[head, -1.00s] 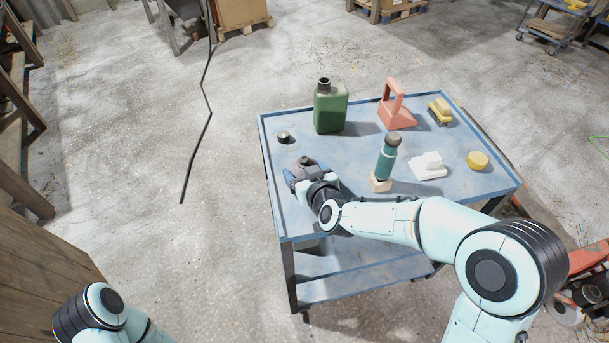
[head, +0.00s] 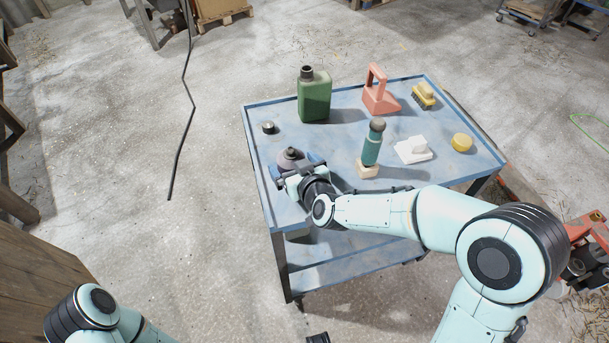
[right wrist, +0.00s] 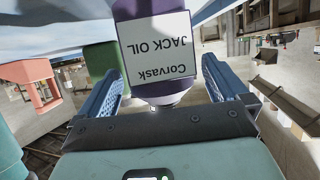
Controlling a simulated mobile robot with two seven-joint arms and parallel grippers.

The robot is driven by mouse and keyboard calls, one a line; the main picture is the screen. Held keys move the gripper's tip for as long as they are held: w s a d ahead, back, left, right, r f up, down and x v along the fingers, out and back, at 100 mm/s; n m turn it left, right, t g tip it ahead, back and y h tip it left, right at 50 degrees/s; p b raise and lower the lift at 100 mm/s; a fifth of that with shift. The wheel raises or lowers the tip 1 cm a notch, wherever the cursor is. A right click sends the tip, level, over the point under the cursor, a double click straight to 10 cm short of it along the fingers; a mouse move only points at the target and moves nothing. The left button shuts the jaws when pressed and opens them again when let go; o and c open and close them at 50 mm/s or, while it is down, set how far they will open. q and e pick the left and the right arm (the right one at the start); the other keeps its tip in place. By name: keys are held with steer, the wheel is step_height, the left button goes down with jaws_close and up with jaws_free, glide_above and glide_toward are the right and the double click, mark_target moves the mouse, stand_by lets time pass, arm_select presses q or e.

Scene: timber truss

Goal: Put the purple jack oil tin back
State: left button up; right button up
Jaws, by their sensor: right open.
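The purple jack oil tin (head: 288,157) stands on the left part of the blue cart top (head: 334,136). Its dark cap shows in the head view, and its lower part is hidden behind my right gripper. My right gripper (head: 296,166) is open at the tin, one blue finger on each side. In the right wrist view the tin (right wrist: 158,50) appears upside down with its white "Corvask JACK OIL" label, between the spread fingers (right wrist: 166,90). A gap shows beside each finger. My left arm shows at the bottom left; its gripper is out of view.
A green canister (head: 314,97), red-pink holder (head: 379,93), yellow brush (head: 424,95), teal bottle on a wooden block (head: 371,146), white item (head: 415,149) and yellow round item (head: 462,143) stand on the cart. A small dark cap (head: 268,127) lies near its left edge.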

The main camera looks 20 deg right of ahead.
steer(key=v, duration=1)
steer(key=shift+p, duration=0.45)
